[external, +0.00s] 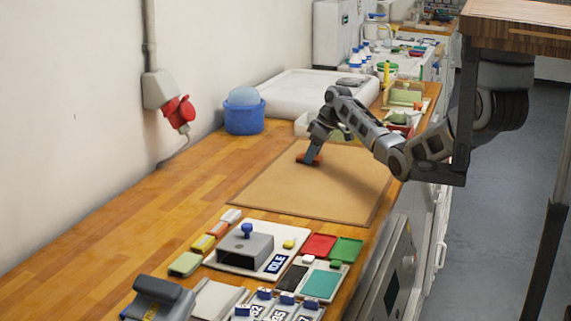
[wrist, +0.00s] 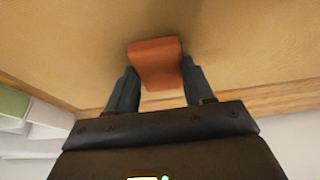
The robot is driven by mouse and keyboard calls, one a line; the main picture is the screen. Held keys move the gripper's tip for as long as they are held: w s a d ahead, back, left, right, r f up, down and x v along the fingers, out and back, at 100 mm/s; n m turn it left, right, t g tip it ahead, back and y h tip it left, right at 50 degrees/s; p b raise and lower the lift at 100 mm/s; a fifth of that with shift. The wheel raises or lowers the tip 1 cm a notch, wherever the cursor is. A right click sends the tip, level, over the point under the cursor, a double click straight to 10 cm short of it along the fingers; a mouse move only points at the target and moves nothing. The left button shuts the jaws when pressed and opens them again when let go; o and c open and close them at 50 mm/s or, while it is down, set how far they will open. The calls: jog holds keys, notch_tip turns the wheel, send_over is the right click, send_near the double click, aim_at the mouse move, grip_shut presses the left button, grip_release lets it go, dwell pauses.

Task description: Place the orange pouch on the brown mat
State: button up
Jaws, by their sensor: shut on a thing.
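The orange pouch (wrist: 155,62) is between the two fingers of my gripper (wrist: 157,78) in the wrist view. My gripper is shut on it. In the external view my gripper (external: 311,161) points down over the far part of the brown mat (external: 310,190), and the orange pouch (external: 303,157) shows at its fingertips. The pouch is at or just above the mat surface; I cannot tell whether it touches. The brown mat (wrist: 90,50) fills most of the upper wrist view.
A blue bucket (external: 244,117) stands left of the mat near the wall. A white tray (external: 300,92) lies behind it. A grey device (external: 246,247) and red and green trays (external: 347,250) lie in front of the mat. The rest of the mat is clear.

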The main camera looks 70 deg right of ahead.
jog(key=shift+f, duration=0.1)
jog(key=o, duration=1)
jog(key=shift+o, duration=0.2)
jog(key=v, duration=1.2)
